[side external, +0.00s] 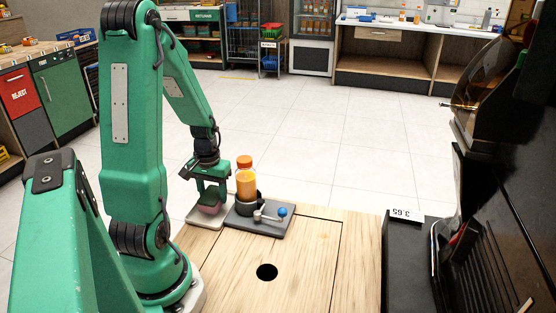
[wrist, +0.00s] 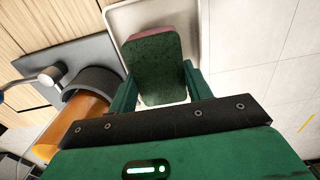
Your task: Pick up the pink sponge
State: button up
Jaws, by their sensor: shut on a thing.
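The pink sponge (side external: 210,208) shows low between the fingers of my gripper (side external: 211,196) in the side view, over a pale tray (side external: 196,222). In the wrist view the sponge (wrist: 153,64) has a dark green face and a pink edge at the top. My gripper (wrist: 158,92) has a green finger on each side of it and is shut on it. The tray (wrist: 117,20) lies behind the sponge in that view. I cannot tell whether the sponge still touches the tray.
Right beside my gripper, an orange juice bottle (side external: 246,182) with an orange cap stands in a dark holder on a grey plate (side external: 275,229) with a blue-knobbed lever (side external: 282,211). The wooden counter (side external: 315,265) has a round hole (side external: 267,272). A black machine (side external: 500,215) stands at right.

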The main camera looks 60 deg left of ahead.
aim_at(213, 193)
jog(key=shift+r, duration=4)
jog(key=shift+o, duration=1.2)
jog(key=shift+c, duration=0.5)
jog(key=shift+r, duration=0.15)
